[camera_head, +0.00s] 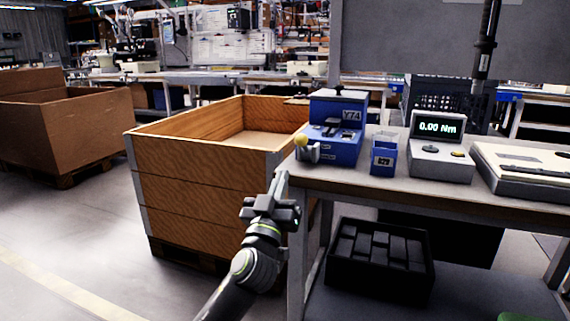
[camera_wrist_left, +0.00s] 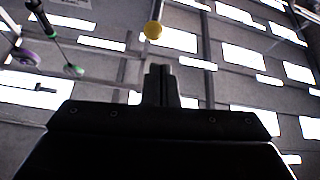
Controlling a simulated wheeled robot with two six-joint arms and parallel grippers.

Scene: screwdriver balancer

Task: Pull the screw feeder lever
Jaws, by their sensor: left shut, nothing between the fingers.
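The blue screw feeder (camera_head: 337,125), marked Y74, stands at the left end of the workbench. Its lever ends in a yellow knob (camera_head: 301,141) on the side nearest my left arm. The yellow knob (camera_wrist_left: 153,29) also shows in the left wrist view, beyond the fingertips and a little to their left. My left gripper (camera_head: 279,184) is in front of the bench's left corner, lower than the knob and apart from it. Its fingers (camera_wrist_left: 160,72) are together and empty, pointing up. My right gripper is in neither view.
A blue bin (camera_head: 384,157) marked B29 and a torque display (camera_head: 440,150) reading 0.00 Nm stand on the workbench (camera_head: 440,188). A large wooden crate (camera_head: 205,171) is left of the bench. A black box (camera_head: 375,281) sits on the lower shelf. Open floor lies at left.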

